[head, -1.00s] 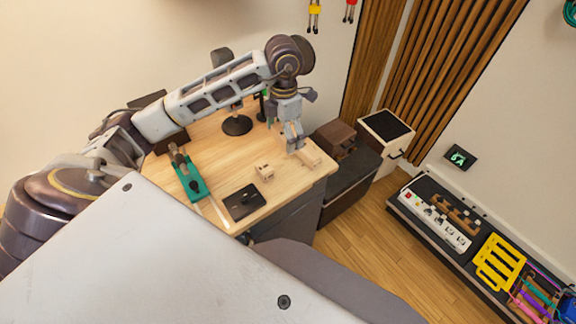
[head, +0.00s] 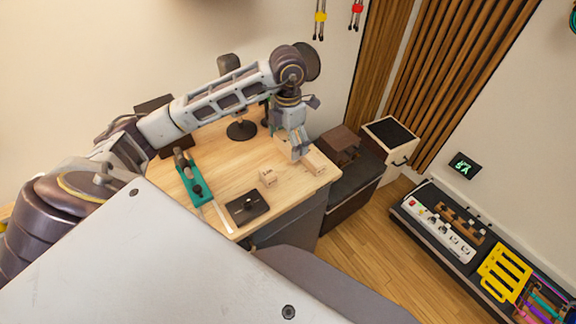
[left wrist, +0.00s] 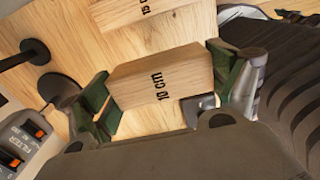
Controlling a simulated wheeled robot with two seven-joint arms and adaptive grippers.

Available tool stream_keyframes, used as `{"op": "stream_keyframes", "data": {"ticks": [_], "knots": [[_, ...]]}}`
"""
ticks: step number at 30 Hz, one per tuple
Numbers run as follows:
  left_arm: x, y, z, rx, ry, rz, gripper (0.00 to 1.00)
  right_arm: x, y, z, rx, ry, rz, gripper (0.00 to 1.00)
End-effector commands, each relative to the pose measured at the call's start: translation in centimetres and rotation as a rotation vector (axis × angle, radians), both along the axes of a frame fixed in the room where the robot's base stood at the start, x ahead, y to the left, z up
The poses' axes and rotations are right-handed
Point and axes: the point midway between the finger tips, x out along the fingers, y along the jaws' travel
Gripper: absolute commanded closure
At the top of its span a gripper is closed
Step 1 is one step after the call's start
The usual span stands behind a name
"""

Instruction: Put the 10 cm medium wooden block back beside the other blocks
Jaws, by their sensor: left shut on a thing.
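The 10 cm wooden block (left wrist: 160,78) is pale, with "10 cm" in black on its face. In the left wrist view it sits between the two green-and-dark fingers of my left gripper (left wrist: 172,98), which is shut on it. In the head view my left gripper (head: 302,152) points down at the table's right corner. A pale block (head: 316,163) shows beside its fingertips; I cannot tell there which block it is. Another marked block (left wrist: 140,8) lies just beyond the held one. My right gripper is not in view.
The wooden table (head: 235,165) also carries a teal tool (head: 193,180), a black plate (head: 247,207) and a round-based stand (head: 241,129). Dark boxes (head: 350,190) stand off its right edge.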

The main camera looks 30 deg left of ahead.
Motion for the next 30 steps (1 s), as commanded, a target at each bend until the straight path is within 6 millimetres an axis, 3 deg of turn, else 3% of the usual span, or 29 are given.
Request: {"op": "stream_keyframes", "data": {"ticks": [7,13,19,30], "knots": [[-0.1,0.0,-2.9,0.0,0.003,-0.001,0.41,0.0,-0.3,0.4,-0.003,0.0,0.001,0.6],[-0.1,0.0,-5.0,0.0,0.002,0.0,0.41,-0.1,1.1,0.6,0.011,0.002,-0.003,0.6],[0.0,0.0,-5.6,0.001,0.0,0.0,0.41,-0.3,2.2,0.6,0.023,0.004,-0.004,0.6],[0.0,0.0,-6.2,-0.001,0.001,-0.001,0.41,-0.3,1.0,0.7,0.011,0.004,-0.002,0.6]]}}
